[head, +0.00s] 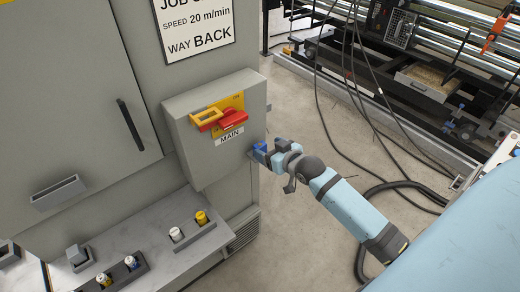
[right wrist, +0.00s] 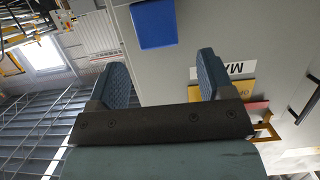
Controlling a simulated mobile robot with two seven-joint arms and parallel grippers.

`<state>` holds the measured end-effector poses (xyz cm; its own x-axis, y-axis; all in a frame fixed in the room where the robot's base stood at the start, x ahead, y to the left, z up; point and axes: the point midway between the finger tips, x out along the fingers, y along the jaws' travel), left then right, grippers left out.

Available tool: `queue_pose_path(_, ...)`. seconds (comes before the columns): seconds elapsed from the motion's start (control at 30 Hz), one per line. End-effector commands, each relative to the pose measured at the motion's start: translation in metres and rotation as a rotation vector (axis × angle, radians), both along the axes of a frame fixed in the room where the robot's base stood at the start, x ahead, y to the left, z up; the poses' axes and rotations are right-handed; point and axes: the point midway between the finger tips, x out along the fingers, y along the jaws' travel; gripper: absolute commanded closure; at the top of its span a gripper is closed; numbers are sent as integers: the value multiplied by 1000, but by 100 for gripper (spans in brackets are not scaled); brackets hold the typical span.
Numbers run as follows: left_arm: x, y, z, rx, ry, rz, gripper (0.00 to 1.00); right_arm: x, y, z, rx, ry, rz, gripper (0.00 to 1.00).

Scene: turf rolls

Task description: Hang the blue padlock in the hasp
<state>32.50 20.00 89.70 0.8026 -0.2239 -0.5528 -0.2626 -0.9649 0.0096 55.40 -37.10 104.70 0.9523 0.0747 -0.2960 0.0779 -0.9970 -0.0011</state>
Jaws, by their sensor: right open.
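The blue padlock (head: 259,147) is at the right side of the grey MAIN switch box (head: 185,150). In the right wrist view the padlock's blue body (right wrist: 153,25) shows at the top, beyond the fingertips and against grey metal. My left gripper is not in view.
Below is a grey ledge (head: 150,225) with white and yellow items in holders. Black cables (head: 350,75) hang at the right, before a machine.

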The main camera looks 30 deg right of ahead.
Motion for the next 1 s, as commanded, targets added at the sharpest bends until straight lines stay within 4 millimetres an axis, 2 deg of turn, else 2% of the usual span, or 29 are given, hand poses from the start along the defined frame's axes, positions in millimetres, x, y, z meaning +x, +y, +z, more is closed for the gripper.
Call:
queue_pose_path(0.4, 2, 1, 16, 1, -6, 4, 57, 46, 3, -18, 0, 0, 0, 26)
queue_pose_path(0.67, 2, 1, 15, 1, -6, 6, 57, 49, 4, -20, -1, 0, 0, 26)
queue_pose_path(0.77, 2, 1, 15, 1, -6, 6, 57, 49, 4, -20, -1, 0, 0, 44)
queue_pose_path(0.9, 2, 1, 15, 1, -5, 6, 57, 49, 4, -20, -1, 0, 0, 76)
queue_pose_path(0.93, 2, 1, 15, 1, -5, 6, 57, 49, 4, -20, -1, 0, 0, 82)
queue_pose_path(1.0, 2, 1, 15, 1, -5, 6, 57, 49, 4, -20, -1, 0, 0, 82)
